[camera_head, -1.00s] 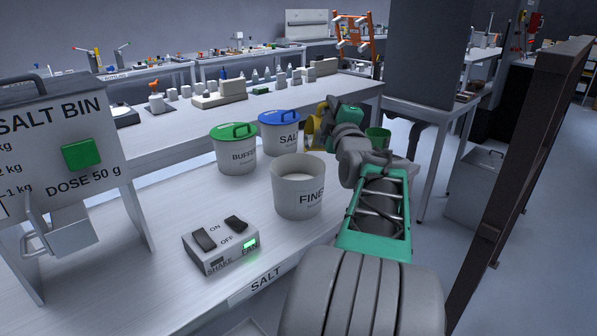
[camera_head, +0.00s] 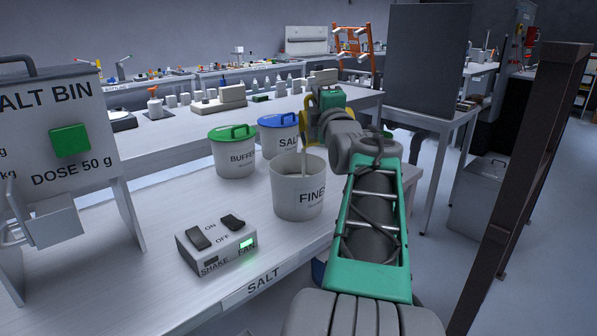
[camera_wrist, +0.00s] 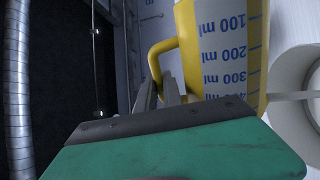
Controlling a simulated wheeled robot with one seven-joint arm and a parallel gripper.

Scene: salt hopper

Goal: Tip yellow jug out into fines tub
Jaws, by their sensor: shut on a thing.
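The yellow jug (camera_head: 317,125) is held tilted above the rim of the fines tub (camera_head: 297,198), partly hidden by my arm. A thin pale stream falls from it into the tub. In the wrist view, the jug (camera_wrist: 225,50) shows its yellow body and blue volume marks. My gripper (camera_wrist: 164,92) is shut on the jug's yellow handle. The tub's white rim (camera_wrist: 285,85) shows at the right there, with a pale band running from the jug to it. My gripper shows small in the head view (camera_head: 325,108). The level inside the tub is hard to tell.
The green-lidded buffer tub (camera_head: 233,155) and blue-lidded salt tub (camera_head: 278,137) stand behind the fines tub. A switch box (camera_head: 216,245) with a lit green lamp sits in front. The salt bin (camera_head: 60,150) stands at the left. A dark post (camera_head: 525,170) rises at the right.

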